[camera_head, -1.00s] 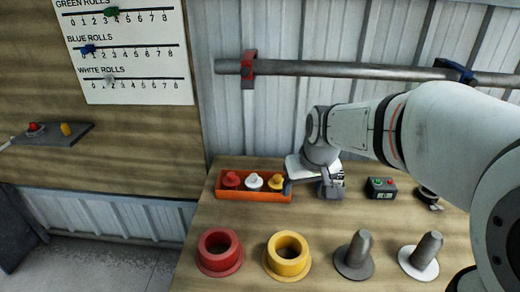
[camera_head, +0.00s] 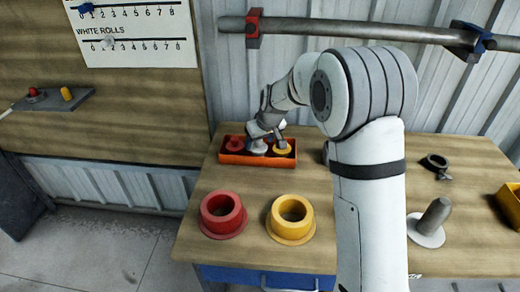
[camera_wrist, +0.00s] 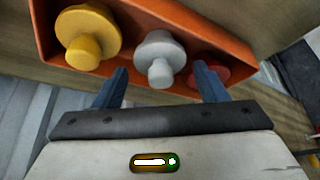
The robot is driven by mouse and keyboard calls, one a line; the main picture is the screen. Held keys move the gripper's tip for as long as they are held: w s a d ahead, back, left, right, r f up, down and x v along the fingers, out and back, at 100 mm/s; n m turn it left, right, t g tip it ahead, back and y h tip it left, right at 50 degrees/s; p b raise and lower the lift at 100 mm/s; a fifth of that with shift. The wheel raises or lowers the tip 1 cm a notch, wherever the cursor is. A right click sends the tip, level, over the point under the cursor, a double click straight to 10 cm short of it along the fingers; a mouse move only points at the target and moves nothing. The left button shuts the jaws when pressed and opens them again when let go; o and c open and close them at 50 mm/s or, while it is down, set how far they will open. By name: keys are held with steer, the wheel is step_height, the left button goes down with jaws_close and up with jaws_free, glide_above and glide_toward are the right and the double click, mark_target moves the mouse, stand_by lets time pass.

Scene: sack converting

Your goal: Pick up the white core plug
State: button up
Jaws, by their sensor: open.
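The white core plug (camera_wrist: 160,58) sits in the orange tray (camera_wrist: 45,30), between a yellow plug (camera_wrist: 88,35) and a red plug (camera_wrist: 208,72). In the head view the white plug (camera_head: 257,147) is partly hidden by my gripper (camera_head: 264,135), which is over the tray. In the wrist view my gripper (camera_wrist: 162,84) is open, with one blue finger on each side of the white plug's knob. The fingers look apart from the plug; whether they touch it I cannot tell. The red plug (camera_head: 235,144) and yellow plug (camera_head: 283,148) also show in the head view.
A red flanged ring (camera_head: 222,233) and a yellow flanged ring (camera_head: 291,238) stand in front of the tray. A grey peg on a white base (camera_head: 427,238) stands to the right. A pipe (camera_head: 350,30) runs along the wall behind. My arm hides the middle of the bench.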

mark_target(260, 142)
steer(key=x, duration=0.4)
steer(key=shift+s, duration=0.1)
steer(key=shift+c, duration=0.4)
steer(key=c, duration=0.7)
steer(key=shift+r, duration=0.1)
